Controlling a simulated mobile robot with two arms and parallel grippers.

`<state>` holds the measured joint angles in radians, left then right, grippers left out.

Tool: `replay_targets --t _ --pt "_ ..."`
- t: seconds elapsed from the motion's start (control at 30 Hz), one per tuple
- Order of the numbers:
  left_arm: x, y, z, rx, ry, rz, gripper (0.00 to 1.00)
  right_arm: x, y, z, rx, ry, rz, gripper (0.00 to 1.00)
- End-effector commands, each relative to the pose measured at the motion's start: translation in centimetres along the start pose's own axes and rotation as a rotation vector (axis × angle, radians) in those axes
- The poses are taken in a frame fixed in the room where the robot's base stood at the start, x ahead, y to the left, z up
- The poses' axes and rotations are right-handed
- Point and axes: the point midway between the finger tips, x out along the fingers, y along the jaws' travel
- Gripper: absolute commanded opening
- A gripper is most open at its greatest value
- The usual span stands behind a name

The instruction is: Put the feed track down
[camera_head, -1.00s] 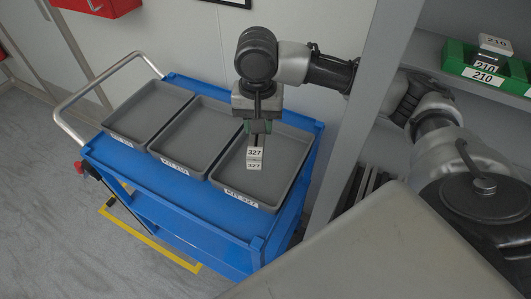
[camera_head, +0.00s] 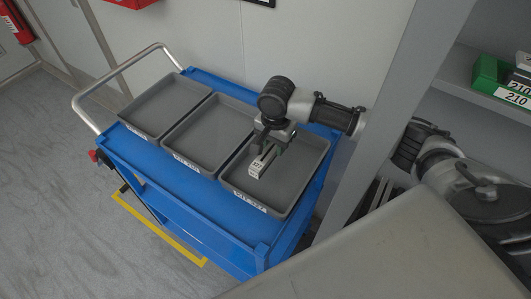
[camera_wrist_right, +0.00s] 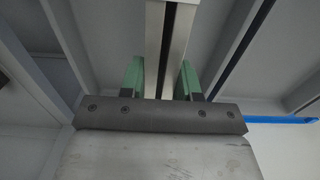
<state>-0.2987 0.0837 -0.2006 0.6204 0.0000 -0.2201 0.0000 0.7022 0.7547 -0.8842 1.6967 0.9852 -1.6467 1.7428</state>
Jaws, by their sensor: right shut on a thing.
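The feed track (camera_head: 256,167) is a pale, narrow block with a dark slot and a white label, apparently 327, on its end. My right gripper (camera_head: 272,149) is shut on it, over the rightmost grey tray (camera_head: 305,178) on the blue cart. The track is within the tray's outline; I cannot tell whether it touches the tray floor. In the right wrist view the green fingers (camera_wrist_right: 161,80) stand on either side of the track (camera_wrist_right: 167,45), which runs upward out of the frame. My left gripper is not in view.
Two more grey trays, the middle one (camera_head: 210,131) and the left one (camera_head: 164,104), sit empty on the blue cart (camera_head: 192,192). A grey shelf post (camera_head: 400,110) stands close to the right of the cart. A green bin (camera_head: 491,76) sits on the shelf.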

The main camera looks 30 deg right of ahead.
Motion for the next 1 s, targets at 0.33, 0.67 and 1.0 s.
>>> replay_targets --t 0.33,0.67,1.0 --pt "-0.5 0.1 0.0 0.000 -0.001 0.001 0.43 2.1 -2.8 0.8 0.001 0.002 0.000 0.00" --pt "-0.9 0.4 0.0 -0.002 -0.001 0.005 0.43 5.6 -2.8 0.8 -0.001 0.003 -0.002 0.00" --pt "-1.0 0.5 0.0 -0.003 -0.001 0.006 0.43 5.8 -2.8 0.8 -0.001 0.001 -0.001 0.00"
